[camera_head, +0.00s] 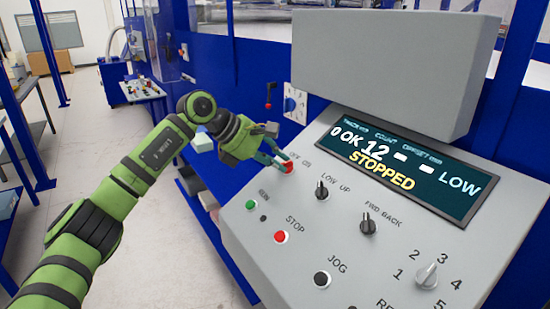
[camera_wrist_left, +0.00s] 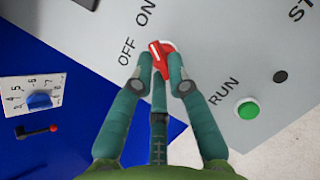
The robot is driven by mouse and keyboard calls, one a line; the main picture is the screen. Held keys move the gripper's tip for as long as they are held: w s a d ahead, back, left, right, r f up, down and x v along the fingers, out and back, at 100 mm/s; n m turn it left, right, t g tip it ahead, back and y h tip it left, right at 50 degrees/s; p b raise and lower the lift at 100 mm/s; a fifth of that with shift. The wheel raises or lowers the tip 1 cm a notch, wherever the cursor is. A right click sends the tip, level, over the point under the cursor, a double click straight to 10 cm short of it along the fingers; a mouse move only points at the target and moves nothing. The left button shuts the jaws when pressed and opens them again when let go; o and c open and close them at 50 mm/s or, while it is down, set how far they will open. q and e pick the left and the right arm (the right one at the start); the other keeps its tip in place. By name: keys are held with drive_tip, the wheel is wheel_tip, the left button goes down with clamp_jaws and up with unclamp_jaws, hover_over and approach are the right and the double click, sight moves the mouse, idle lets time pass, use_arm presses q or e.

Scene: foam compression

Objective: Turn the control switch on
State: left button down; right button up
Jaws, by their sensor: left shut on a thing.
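The control switch is a red rotary knob (camera_head: 287,167) at the upper left of the grey control panel (camera_head: 262,212). In the left wrist view the red knob (camera_wrist_left: 160,57) sits beside the printed words OFF and ON, and its pointer is tilted toward the upper left, between the two words. The fingertips (camera_wrist_left: 160,62) cover part of the knob's edges. My right gripper is in neither view.
The display (camera_head: 400,165) reads STOPPED. A green RUN button (camera_head: 251,205), a red STOP button (camera_head: 281,237), a black JOG button (camera_head: 322,279) and LOW/UP (camera_head: 322,189) and FWD/BACK (camera_head: 367,223) switches are close by. A grey box (camera_head: 390,65) overhangs the panel. A blue dial (camera_wrist_left: 39,101) is beside it.

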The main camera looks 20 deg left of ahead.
use_arm(q)
drive_tip(key=shift+w+d+r+m, duration=0.1)
drive_tip(key=shift+d+r+m, duration=0.1)
drive_tip(key=shift+r+m, duration=0.3)
drive_tip(key=shift+f+m+g, duration=0.2)
drive_tip(key=shift+m+g, duration=0.1)
drive_tip(key=c, duration=1.2)
unclamp_jaws()
drive_tip(key=shift+d, duration=0.1)
drive_tip(key=shift+w+d+f, duration=0.1)
drive_tip(key=shift+d+f, duration=0.05)
drive_tip(key=shift+d, duration=0.05)
drive_tip(key=shift+a, duration=0.3)
drive_tip(key=shift+s+a+r, duration=0.25)
drive_tip(key=v, duration=1.1)
drive_tip(key=shift+d, duration=0.2)
